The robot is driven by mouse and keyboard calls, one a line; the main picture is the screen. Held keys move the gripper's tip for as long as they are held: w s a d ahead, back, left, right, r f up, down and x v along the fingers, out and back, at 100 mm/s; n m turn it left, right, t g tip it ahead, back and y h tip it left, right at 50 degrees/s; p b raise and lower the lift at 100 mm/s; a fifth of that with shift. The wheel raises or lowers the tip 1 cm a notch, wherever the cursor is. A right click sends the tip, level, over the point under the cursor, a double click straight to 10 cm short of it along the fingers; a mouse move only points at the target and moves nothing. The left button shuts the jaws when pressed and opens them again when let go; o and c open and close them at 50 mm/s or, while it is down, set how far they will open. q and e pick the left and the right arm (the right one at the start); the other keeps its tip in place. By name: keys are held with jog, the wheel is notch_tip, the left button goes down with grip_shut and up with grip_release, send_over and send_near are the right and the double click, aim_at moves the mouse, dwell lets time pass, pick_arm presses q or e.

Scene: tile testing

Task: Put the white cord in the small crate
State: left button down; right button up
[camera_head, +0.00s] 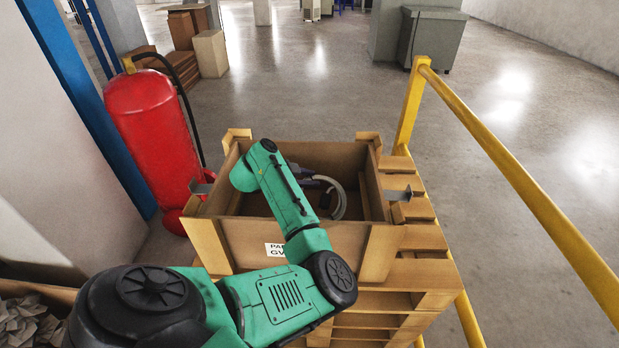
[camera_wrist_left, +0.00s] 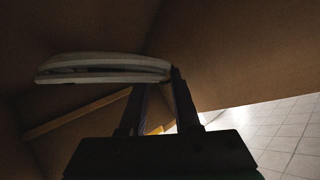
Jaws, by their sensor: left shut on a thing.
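The white cord (camera_head: 339,197) is a curved pale loop inside the small crate, and it shows in the left wrist view (camera_wrist_left: 100,70) as a flattened pale coil. My left gripper (camera_head: 318,183) reaches over the crate's front wall and is shut on the cord. In the left wrist view its two dark fingers (camera_wrist_left: 158,82) are at the right end of the coil. The small crate (camera_head: 238,238) is an open wooden box with a white label on its front. Whether the cord touches the crate floor I cannot tell. My right gripper is not in view.
The crate stands on stacked wooden pallets (camera_head: 415,268). A red fire extinguisher (camera_head: 150,140) stands close at its left, and a yellow railing (camera_head: 520,175) runs along the right. A box of crumpled paper (camera_head: 22,318) is at the lower left. The floor behind is open.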

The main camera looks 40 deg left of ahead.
pick_arm(q)
jog(key=shift+f, duration=0.1)
jog(key=shift+f+b, duration=0.45)
jog(key=shift+f, duration=0.1)
jog(key=c, duration=0.6)
grip_release()
jog(key=shift+r, duration=0.15)
jog(key=shift+r+p, duration=0.45)
jog(key=shift+r, duration=0.05)
jog(key=v, duration=0.7)
jog(key=shift+s+a+r+b, duration=0.1)
jog(key=shift+s+r+b, duration=0.1)
jog(key=shift+b, duration=0.1)
